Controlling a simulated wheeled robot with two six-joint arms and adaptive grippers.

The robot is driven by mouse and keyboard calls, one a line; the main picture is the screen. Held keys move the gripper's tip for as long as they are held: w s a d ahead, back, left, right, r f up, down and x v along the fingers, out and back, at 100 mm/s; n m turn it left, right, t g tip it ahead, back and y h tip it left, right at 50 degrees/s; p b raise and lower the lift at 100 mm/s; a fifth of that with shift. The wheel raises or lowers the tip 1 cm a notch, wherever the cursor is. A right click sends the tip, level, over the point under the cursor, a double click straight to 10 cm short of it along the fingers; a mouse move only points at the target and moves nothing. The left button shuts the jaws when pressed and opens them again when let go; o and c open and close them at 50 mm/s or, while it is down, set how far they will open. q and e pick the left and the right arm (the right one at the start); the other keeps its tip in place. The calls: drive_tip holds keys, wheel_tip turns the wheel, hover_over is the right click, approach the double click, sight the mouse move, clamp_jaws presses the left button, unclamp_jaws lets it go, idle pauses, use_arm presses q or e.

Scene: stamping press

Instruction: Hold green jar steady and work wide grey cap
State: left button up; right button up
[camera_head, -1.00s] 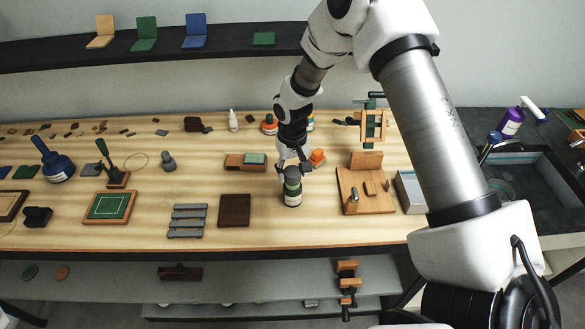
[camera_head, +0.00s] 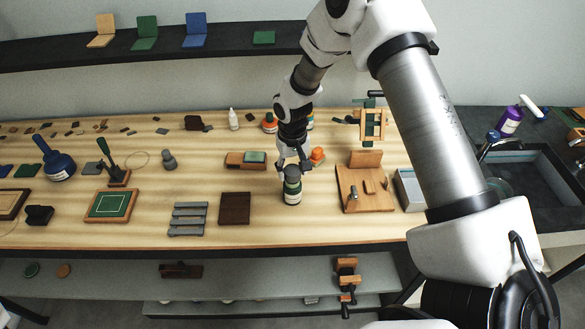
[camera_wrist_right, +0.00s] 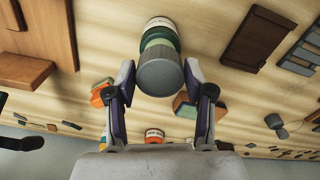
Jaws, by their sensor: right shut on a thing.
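The green jar (camera_head: 292,190), with a pale label band, stands upright near the front middle of the wooden bench. Its wide grey cap (camera_wrist_right: 160,76) faces the camera in the right wrist view, with the green jar body (camera_wrist_right: 159,36) beyond it. My right gripper (camera_head: 293,166) comes down from above at the jar's top. In the wrist view its two fingers (camera_wrist_right: 159,78) lie on either side of the grey cap, shut on it. The fingers partly hide the cap in the head view. My left gripper is not in view.
An orange-capped jar (camera_head: 317,156) stands close behind the green jar on the right. A wooden fixture board (camera_head: 365,200) lies to the right. A dark brown block (camera_head: 235,208) and a grey slatted rack (camera_head: 187,220) lie to the left. Bare bench surrounds the jar's front.

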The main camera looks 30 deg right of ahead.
sight(293, 170)
drive_tip(key=shift+f, duration=0.15)
drive_tip(key=shift+f+b, duration=0.75)
drive_tip(key=shift+f, duration=0.4)
drive_tip(key=o, duration=1.2)
drive_tip(key=shift+o, duration=0.2)
drive_tip(key=shift+r, duration=0.15)
wheel_tip(293, 170, up, 12)
drive_tip(key=shift+f, duration=0.1)
drive_tip(key=shift+f, duration=0.1)
